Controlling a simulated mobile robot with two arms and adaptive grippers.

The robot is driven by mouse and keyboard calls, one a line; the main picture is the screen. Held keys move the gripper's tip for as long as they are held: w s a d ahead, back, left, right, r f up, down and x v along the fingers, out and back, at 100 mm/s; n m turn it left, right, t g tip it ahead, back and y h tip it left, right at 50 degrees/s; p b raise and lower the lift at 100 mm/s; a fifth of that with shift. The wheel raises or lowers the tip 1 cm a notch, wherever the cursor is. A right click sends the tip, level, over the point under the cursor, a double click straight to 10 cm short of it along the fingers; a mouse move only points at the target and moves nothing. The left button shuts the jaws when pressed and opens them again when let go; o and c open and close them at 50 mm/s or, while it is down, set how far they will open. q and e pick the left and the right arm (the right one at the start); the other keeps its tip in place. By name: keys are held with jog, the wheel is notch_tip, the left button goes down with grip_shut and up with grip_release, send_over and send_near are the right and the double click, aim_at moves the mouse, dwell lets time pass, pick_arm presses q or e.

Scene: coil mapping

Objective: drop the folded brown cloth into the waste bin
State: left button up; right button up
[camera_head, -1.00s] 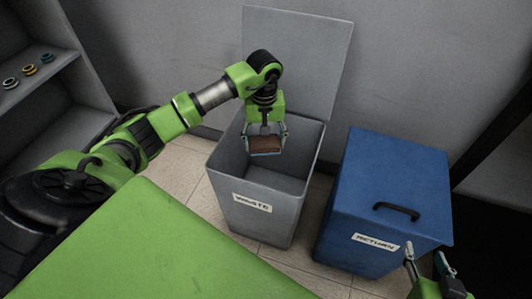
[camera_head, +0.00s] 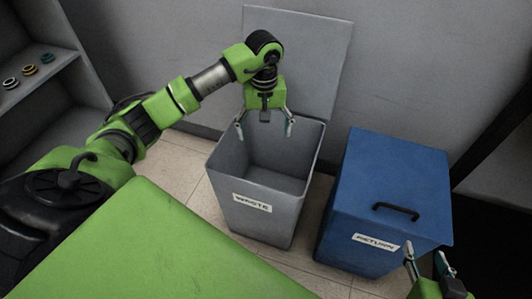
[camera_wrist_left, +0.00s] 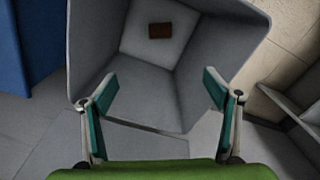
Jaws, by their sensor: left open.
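The folded brown cloth (camera_wrist_left: 160,31) lies on the floor of the waste bin in the left wrist view; the bin's front wall hides it in the head view. The waste bin (camera_head: 262,214) is grey, labelled WASTE, with its lid raised against the wall. My left gripper (camera_head: 265,133) is open and empty above the bin's opening; its spread fingers also show in the left wrist view (camera_wrist_left: 158,90). My right gripper (camera_head: 427,256) is partly in view at the lower right, by the blue bin, its fingers apart with nothing visible between them.
A blue bin (camera_head: 345,207) labelled RETURN stands right of the waste bin, its lid closed, with a black handle (camera_head: 396,211). A green tabletop (camera_head: 150,250) fills the lower left. A shelf (camera_head: 45,75) at the left holds several small coils.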

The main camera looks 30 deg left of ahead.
pick_arm(q)
notch_tip(320, 180, up, 7)
jog(key=shift+r, duration=0.2)
dwell(0.5)
